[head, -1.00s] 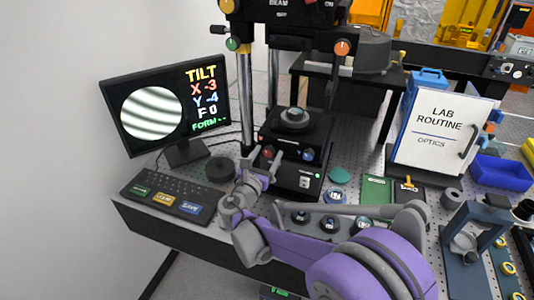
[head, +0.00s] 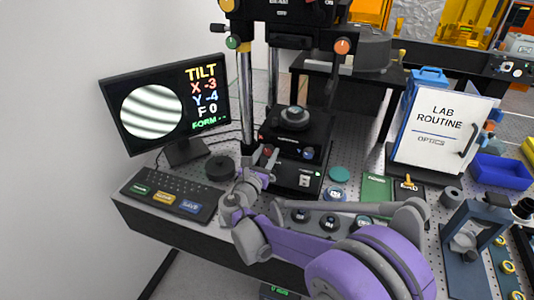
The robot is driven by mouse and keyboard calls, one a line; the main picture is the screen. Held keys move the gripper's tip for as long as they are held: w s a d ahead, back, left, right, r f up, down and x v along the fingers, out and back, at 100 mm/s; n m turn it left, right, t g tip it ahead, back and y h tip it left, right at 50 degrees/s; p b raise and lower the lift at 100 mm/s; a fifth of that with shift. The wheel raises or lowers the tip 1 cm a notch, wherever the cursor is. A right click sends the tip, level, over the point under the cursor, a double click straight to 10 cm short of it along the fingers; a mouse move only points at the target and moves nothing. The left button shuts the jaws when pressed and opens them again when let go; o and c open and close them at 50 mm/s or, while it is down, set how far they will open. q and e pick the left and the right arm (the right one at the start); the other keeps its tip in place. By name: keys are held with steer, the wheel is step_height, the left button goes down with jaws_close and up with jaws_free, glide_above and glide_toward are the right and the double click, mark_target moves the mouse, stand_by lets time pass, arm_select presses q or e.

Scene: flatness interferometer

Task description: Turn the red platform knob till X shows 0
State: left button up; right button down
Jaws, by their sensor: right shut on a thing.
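The red platform knob (head: 267,152) is on the left of the front of the black interferometer platform (head: 283,172). A blue knob (head: 307,154) is to its right. My right gripper (head: 269,157) is at the red knob and shut on it; its fingers partly hide the knob. The monitor (head: 164,107) at the left shows TILT with X -3 (head: 203,86), Y -4 and F 0, beside a round picture of curved fringes. My left gripper is not in view.
A keyboard (head: 166,194) with green, yellow and blue keys lies in front of the monitor. A dark round disc (head: 220,168) sits left of my right gripper. A "LAB ROUTINE" board (head: 436,133) and a blue bin (head: 502,172) stand at the right.

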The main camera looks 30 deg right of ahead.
steer(key=m, duration=0.3)
steer(key=shift+m, duration=1.9)
steer(key=shift+c, duration=2.1)
jaws_free()
steer(key=b+v, duration=0.1)
steer(key=v, duration=1)
